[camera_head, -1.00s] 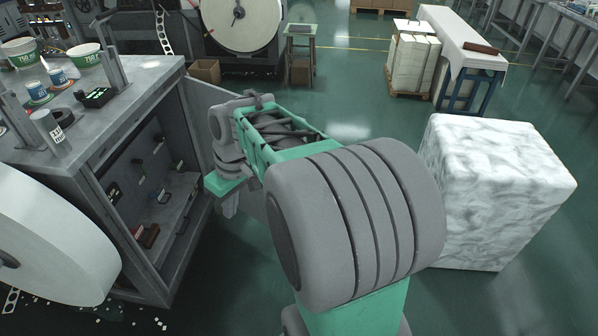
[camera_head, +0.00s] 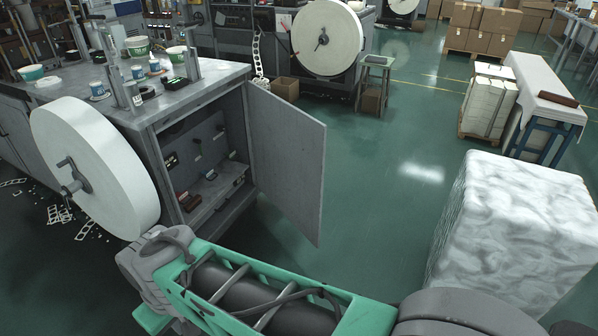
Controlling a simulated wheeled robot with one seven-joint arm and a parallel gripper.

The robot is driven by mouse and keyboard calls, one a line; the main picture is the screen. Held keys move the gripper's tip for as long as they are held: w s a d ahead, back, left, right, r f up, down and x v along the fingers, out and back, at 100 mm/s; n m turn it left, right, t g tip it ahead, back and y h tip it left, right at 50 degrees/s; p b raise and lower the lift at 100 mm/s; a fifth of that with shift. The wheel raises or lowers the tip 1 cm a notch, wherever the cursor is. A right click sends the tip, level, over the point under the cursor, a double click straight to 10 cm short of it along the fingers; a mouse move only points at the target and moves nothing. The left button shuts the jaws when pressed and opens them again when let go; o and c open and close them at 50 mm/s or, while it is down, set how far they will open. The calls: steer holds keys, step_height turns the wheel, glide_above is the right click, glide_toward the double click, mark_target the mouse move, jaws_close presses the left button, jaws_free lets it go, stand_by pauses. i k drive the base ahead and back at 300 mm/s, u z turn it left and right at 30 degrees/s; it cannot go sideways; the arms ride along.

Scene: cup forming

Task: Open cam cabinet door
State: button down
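The cam cabinet (camera_head: 160,128) is a grey metal machine base at the left. Its door (camera_head: 288,150) is a grey panel hinged on the right side of the opening and stands swung wide open. The shelf and small parts inside are in plain view. My arm crosses the bottom of the picture, in front of and below the cabinet, with a visible gap to the door. My gripper's fingers cannot be seen; only green and grey arm links show.
A large white paper roll (camera_head: 95,165) stands left of the opening. A white wrapped block (camera_head: 520,225) stands at the right. Cups (camera_head: 138,46) stand on the cabinet top. The green floor (camera_head: 385,190) between door and block is clear.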

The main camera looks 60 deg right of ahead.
mark_target(290, 145)
steer(key=z, duration=0.05)
steer(key=i, duration=1)
steer(key=z, duration=0.9)
steer(key=i, duration=0.85)
steer(key=z, duration=1.05)
steer(key=i, duration=0.25)
steer(key=z, duration=0.2)
